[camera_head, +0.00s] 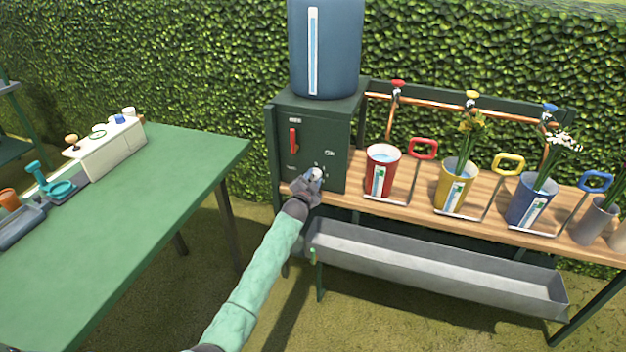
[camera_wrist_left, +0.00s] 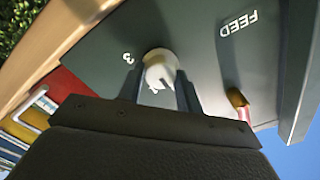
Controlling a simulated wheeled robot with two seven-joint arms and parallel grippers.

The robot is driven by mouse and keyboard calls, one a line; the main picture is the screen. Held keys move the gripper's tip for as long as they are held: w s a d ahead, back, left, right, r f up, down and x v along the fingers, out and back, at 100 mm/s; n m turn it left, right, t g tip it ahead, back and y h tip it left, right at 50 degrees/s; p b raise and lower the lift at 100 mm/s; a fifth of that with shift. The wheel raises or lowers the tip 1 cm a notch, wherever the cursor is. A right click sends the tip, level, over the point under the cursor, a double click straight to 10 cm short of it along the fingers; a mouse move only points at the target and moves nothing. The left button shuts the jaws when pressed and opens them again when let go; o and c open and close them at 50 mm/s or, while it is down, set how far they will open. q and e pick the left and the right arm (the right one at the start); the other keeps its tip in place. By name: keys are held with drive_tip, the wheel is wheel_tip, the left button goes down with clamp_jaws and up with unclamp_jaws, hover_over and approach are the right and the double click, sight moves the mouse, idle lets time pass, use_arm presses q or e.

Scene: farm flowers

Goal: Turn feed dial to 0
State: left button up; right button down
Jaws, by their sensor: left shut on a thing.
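The feed dial is a small white knob (camera_wrist_left: 160,70) low on the front of a dark green box (camera_head: 308,120). In the head view the dial (camera_head: 316,174) is partly covered by my left gripper (camera_head: 312,182). In the left wrist view the gripper's fingers (camera_wrist_left: 160,85) are on both sides of the knob, shut on it. A digit 3 and the word FEED show on the panel near it. A dark mark shows on the knob, but I cannot tell which number it points at. My right gripper is not in view.
A red lever (camera_head: 293,140) sits above the dial on the box, and a blue tank (camera_head: 326,50) stands on top. Red, yellow and blue buckets (camera_head: 382,170) stand on the wooden bench to the right. A grey trough (camera_head: 430,268) lies below. A green table (camera_head: 150,215) is at left.

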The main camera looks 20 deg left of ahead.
use_arm(q)
drive_tip(key=shift+w+a+r, duration=0.1)
drive_tip(key=shift+w+r, duration=0.1)
drive_tip(key=shift+r, duration=0.2)
drive_tip(key=o, duration=0.8)
drive_tip(key=shift+c, duration=0.2)
drive_tip(key=shift+o, duration=0.9)
drive_tip(key=shift+f, duration=0.35)
drive_tip(key=shift+s, duration=0.45)
drive_tip(key=s, duration=0.6)
drive_tip(key=shift+s+b, duration=0.4)
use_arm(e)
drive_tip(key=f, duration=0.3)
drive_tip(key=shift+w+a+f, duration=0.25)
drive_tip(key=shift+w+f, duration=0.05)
use_arm(q)
drive_tip(key=shift+a+r, duration=0.1)
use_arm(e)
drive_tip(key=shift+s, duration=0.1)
